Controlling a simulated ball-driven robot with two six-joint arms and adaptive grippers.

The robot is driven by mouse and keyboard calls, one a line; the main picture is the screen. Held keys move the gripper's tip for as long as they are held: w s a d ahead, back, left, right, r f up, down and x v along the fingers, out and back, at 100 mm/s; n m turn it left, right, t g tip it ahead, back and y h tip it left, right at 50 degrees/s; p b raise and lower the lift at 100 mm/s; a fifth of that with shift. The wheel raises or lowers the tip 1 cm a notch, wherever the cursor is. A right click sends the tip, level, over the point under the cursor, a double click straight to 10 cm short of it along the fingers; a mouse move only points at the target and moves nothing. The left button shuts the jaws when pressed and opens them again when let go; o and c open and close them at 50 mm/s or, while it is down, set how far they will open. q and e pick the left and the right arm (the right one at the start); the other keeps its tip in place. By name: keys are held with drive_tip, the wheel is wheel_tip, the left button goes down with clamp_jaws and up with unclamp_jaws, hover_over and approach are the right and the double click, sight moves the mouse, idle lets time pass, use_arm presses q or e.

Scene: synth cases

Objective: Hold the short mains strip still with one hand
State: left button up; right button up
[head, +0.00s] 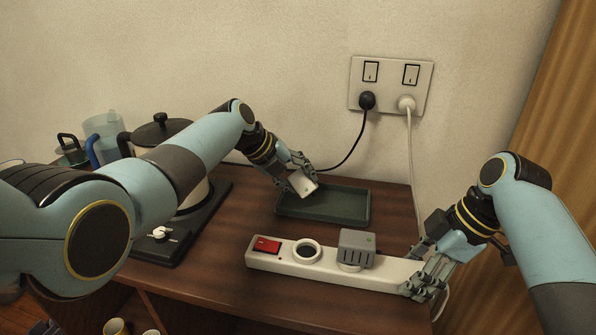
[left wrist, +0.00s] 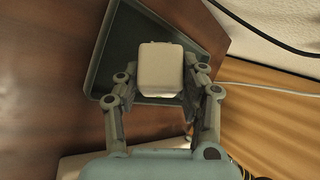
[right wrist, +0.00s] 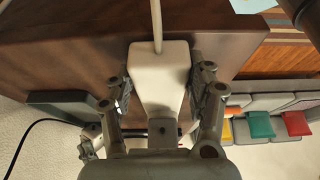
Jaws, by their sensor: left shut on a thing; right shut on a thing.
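The short white mains strip (head: 320,272) lies along the front of the wooden top. It has a red switch (head: 267,245) at its left, an empty round socket (head: 307,251) and a grey plug-in block (head: 356,248) seated to the right of that. My right gripper (head: 421,268) is shut on the strip's right, cord end; the right wrist view shows that end (right wrist: 159,75) between the fingers. My left gripper (head: 298,172) is shut on a small white block (head: 303,184), held tilted above the dark green tray (head: 360,217). The white block also shows in the left wrist view (left wrist: 160,66).
A wall plate (head: 390,102) holds a black plug (head: 367,100) and a white plug (head: 406,103) with hanging cords. A lidded pot (head: 158,130) stands on a black hob (head: 180,238) at left, near a blue-handled jug (head: 104,128). Bare wood lies between hob and strip.

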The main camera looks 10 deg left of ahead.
use_arm(q)
drive_tip(key=o, duration=1.3)
drive_tip(key=v, duration=1.2)
use_arm(e)
drive_tip(key=o, duration=1.5)
drive_tip(key=shift+r, duration=0.1)
